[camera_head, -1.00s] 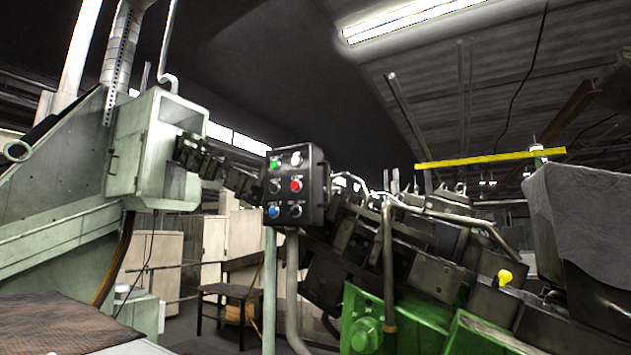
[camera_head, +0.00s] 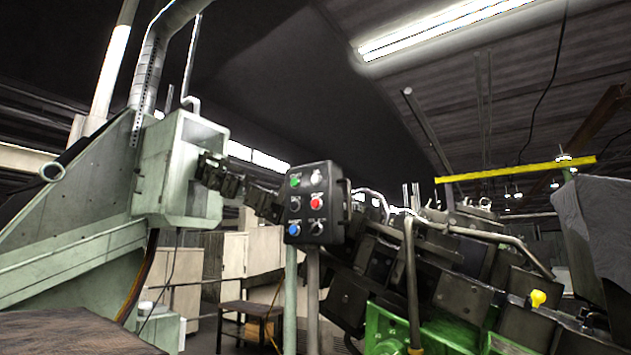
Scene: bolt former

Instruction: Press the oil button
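A black control box (camera_head: 318,204) stands on a pole near the middle of the head view. Its face carries several buttons in two columns. A green button (camera_head: 295,181) is at top left and a white one (camera_head: 317,177) at top right. A red button (camera_head: 316,202) is at middle right, with a dark one (camera_head: 295,204) to its left. A blue button (camera_head: 294,230) is at bottom left and a dark knob (camera_head: 317,228) at bottom right. The labels are too small to read, so I cannot tell which is the oil button. Neither gripper is in view.
A pale green machine housing (camera_head: 180,170) stands left of the box. Dark machinery with a green base (camera_head: 390,330) fills the right, with a yellow knob (camera_head: 538,298) on it. A brown surface (camera_head: 70,333) lies at bottom left. A small table (camera_head: 245,308) stands behind the pole.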

